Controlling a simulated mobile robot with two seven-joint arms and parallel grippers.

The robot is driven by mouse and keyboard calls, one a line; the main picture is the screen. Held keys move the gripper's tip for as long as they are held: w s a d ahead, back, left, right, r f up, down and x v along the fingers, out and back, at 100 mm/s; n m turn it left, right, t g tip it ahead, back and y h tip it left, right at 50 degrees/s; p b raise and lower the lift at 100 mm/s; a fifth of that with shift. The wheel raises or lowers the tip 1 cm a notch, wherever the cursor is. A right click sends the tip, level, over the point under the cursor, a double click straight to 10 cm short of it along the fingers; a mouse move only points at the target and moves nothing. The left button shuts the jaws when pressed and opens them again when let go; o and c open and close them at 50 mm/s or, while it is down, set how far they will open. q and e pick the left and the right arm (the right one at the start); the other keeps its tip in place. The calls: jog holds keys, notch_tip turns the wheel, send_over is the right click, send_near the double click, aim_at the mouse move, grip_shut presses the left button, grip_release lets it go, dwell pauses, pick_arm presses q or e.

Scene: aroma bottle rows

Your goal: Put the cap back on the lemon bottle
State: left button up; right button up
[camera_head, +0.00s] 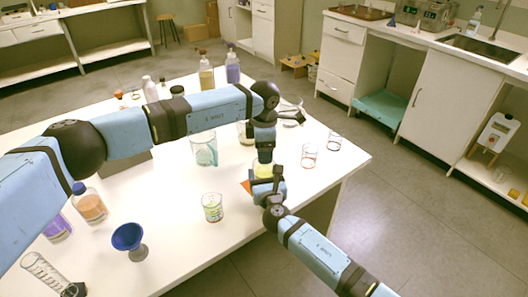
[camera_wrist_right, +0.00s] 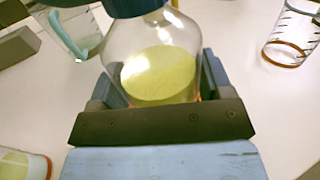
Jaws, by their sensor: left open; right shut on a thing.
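The lemon bottle (camera_head: 263,171) is a clear round bottle with yellow liquid. It stands between the fingers of my right gripper (camera_head: 267,182) near the table's front right edge. In the right wrist view the bottle (camera_wrist_right: 158,72) shows large, with the shut jaws on both sides. A dark blue part, seemingly the cap (camera_wrist_right: 135,7), shows at the bottle's top, cut off by the frame edge. Whether it is fully seated cannot be told. My left gripper (camera_head: 265,155) points down directly above the bottle and is open; its fingertips are mostly hidden.
A clear beaker with a teal handle (camera_head: 204,150) and a small yellow-liquid beaker (camera_head: 212,207) stand left of the bottle. Two red-rimmed beakers (camera_head: 309,155) (camera_head: 334,142) stand right. A blue funnel (camera_head: 129,238) and an orange bottle (camera_head: 91,208) are at front left.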

pick_arm(q)
notch_tip(320, 180, up, 11)
jog(key=shift+f, duration=0.15)
pick_arm(e)
jog(key=o, duration=1.7)
jog(key=shift+o, duration=0.2)
jog(key=p+v, duration=0.1)
jog(key=v, duration=1.1)
jog(key=shift+s+p, duration=0.3)
jog(key=shift+p, duration=0.1)
pick_arm(q)
jog(key=shift+r, duration=0.9)
pick_arm(e)
jog(key=shift+s+d, duration=0.15)
jog(key=shift+s, duration=0.5)
